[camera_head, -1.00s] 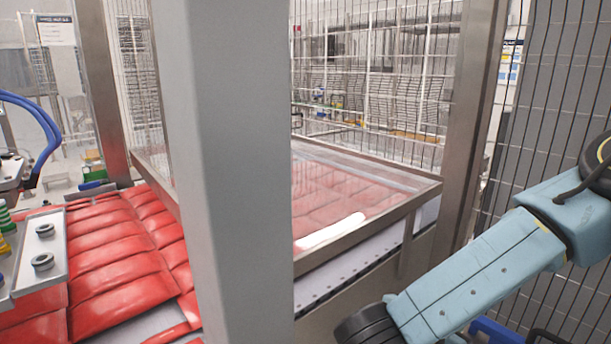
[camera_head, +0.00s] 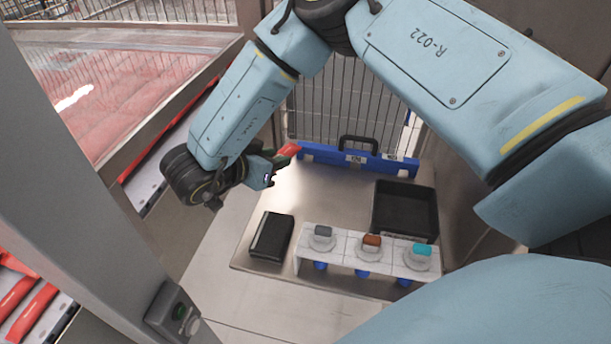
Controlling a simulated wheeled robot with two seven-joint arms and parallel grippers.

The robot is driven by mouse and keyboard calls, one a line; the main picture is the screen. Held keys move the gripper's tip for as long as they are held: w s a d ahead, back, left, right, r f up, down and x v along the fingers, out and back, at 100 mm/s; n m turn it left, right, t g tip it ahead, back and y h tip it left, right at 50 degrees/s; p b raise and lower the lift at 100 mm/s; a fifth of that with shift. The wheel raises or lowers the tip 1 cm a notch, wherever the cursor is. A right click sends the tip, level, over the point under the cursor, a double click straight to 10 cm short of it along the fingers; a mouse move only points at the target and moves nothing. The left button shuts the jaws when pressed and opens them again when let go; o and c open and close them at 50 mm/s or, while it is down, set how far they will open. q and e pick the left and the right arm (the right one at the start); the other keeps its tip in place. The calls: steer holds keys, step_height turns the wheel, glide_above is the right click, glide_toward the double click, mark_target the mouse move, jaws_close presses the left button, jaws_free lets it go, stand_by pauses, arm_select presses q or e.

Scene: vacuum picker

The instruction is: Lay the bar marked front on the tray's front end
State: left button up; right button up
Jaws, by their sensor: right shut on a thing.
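A blue bar (camera_head: 388,163) with a black handle (camera_head: 358,142) and small white labels stands at the back of a steel worktop (camera_head: 325,190). The label wording is too small to read. My right gripper (camera_head: 276,161) is at the worktop's left back, by the bar's left end. It is shut on a small red piece (camera_head: 288,150). I cannot tell whether that piece is joined to the blue bar or only beside it. A black open tray (camera_head: 375,212) sits at the right; I cannot tell which end is its front. My left gripper is not in view.
A white rack (camera_head: 342,247) with grey, brown and cyan-topped parts stands at the front. A black box (camera_head: 262,238) lies left of it. A grey post (camera_head: 70,180) and mesh fence (camera_head: 318,105) bound the space. The worktop's middle is clear.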

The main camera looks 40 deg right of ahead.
glide_toward(290, 186)
steer(key=x, duration=0.4)
steer(key=shift+d+b, duration=0.25)
steer(key=shift+b, duration=0.15)
steer(key=shift+f, duration=0.15)
steer(key=o, duration=0.6)
steer(key=shift+f, duration=0.1)
steer(key=o, duration=0.4)
steer(key=shift+o, duration=0.2)
